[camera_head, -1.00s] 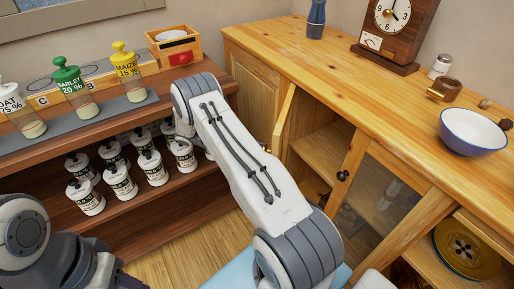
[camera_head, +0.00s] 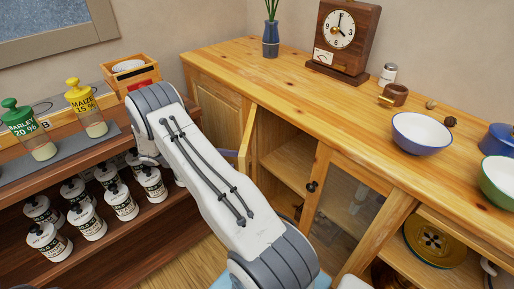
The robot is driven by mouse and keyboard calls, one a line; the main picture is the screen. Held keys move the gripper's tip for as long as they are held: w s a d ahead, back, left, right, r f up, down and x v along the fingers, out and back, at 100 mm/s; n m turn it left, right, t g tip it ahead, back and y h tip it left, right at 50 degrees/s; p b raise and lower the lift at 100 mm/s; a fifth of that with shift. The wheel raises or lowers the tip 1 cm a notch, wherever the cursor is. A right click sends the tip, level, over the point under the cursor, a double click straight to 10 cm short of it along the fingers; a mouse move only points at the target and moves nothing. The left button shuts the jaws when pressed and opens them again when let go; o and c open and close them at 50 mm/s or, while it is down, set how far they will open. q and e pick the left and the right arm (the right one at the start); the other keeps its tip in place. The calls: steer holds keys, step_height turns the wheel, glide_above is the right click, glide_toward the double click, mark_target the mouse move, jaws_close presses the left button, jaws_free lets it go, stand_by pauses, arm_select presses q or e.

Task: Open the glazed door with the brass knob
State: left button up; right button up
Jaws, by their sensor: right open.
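The glazed door (camera_head: 345,205) is in the light wooden cabinet, right of my arm, and looks closed. The knob (camera_head: 312,187) that shows on its left frame looks dark; I cannot make out brass on it. Left of it, a wooden door leaf (camera_head: 248,140) stands ajar, seen nearly edge-on, beside an open compartment. My right arm crosses the middle and hides much of the space before the cabinet. My right gripper (camera_head: 228,153) is mostly hidden behind this arm, near the ajar leaf; it is open. My left gripper is out of view.
The cabinet top (camera_head: 285,85) bears a clock (camera_head: 342,30), a vase (camera_head: 271,40) and bowls (camera_head: 421,133). A dark wooden shelf (camera_head: 165,220) with several labelled jars stands close on the left. A yellow plate (camera_head: 433,240) sits in the compartment at lower right.

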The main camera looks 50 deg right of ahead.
steer(key=s+d+r+p, duration=0.1)
steer(key=s+d+r, duration=0.3)
steer(key=s, duration=0.5)
steer(key=shift+d+r+p, duration=0.25)
steer(key=shift+r+p, duration=0.1)
steer(key=shift+r, duration=0.6)
